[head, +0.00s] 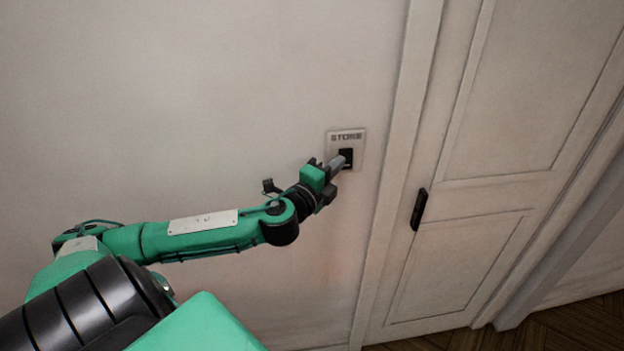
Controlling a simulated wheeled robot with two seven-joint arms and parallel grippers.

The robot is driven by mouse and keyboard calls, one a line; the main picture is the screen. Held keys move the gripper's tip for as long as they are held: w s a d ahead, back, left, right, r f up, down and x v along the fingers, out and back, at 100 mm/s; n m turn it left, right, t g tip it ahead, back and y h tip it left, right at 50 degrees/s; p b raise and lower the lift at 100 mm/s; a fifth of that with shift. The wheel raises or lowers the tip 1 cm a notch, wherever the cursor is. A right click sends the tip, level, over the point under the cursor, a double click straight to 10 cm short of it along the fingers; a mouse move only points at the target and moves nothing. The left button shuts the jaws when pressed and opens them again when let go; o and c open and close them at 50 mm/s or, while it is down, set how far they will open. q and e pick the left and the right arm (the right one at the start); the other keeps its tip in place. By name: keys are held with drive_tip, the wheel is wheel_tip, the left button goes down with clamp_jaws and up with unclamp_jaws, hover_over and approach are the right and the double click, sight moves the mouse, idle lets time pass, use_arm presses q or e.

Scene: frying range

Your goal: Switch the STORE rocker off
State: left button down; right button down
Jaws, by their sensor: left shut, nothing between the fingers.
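The STORE switch plate (358,140) is a pale square on the wall, left of the door frame, with its dark label along the top. The dark rocker (347,153) sits below the label and is partly hidden by my fingers. My left gripper (339,162) is shut and empty, with its fingertips at the rocker's lower left. I cannot tell whether the tips touch it or which way the rocker is tilted. My right gripper is not in view.
A closed pale panelled door (500,120) with a black handle (419,209) stands right of the plate. The raised door frame (398,150) runs close beside the switch. The wall (180,90) to the left is bare. Wooden floor (560,325) shows at the lower right.

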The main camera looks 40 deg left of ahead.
use_arm(q)
drive_tip(key=s+d, duration=0.1)
drive_tip(key=s, duration=1.1)
drive_tip(key=shift+f, duration=0.45)
drive_tip(key=shift+s+f, duration=0.1)
